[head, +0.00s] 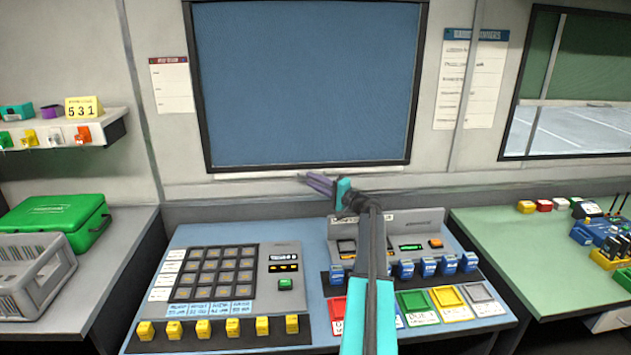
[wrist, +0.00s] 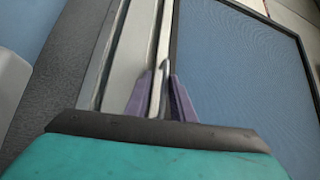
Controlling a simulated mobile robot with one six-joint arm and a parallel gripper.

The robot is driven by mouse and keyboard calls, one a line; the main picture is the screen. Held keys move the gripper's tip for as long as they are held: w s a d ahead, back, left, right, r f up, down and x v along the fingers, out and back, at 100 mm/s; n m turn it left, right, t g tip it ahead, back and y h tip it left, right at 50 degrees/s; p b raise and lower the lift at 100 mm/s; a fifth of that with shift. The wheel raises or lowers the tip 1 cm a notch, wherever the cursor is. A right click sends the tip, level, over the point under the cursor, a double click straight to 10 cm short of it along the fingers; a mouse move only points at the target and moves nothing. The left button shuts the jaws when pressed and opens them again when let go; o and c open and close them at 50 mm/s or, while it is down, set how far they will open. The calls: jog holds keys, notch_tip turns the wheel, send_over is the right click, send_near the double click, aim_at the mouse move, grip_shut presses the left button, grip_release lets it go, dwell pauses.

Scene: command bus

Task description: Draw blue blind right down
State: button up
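The blue blind (head: 300,85) fills its dark-framed window from top to bottom in the head view; its lower edge lies along the bottom of the frame. It also shows in the wrist view (wrist: 245,75), beside a pale bar. My gripper (head: 308,180), with purple fingers, is just below the frame's bottom edge, right of its middle. In the wrist view my gripper (wrist: 160,78) has its fingertips apart, on either side of a thin, pale hooked piece (wrist: 163,75). Whether the fingers touch it is hard to tell.
A console with a keypad (head: 215,275) and several coloured buttons stands below the window. A green case (head: 55,220) and a grey crate (head: 35,270) are on the left. A green blind (head: 590,75) hangs part-way down the right window. The wall around my gripper is clear.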

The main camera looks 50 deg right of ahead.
jog(key=shift+d+r, duration=0.1)
jog(key=shift+d, duration=0.05)
jog(key=shift+s, duration=0.15)
jog(key=s+b, duration=0.1)
jog(key=s, duration=0.3)
jog(key=s+f+b, duration=0.1)
jog(key=s, duration=0.4)
jog(key=s+d+b, duration=0.1)
jog(key=s, duration=0.3)
jog(key=shift+s+d+f, duration=0.1)
jog(key=shift+s+f, duration=0.1)
jog(key=shift+f, duration=0.2)
jog(key=shift+r, duration=0.15)
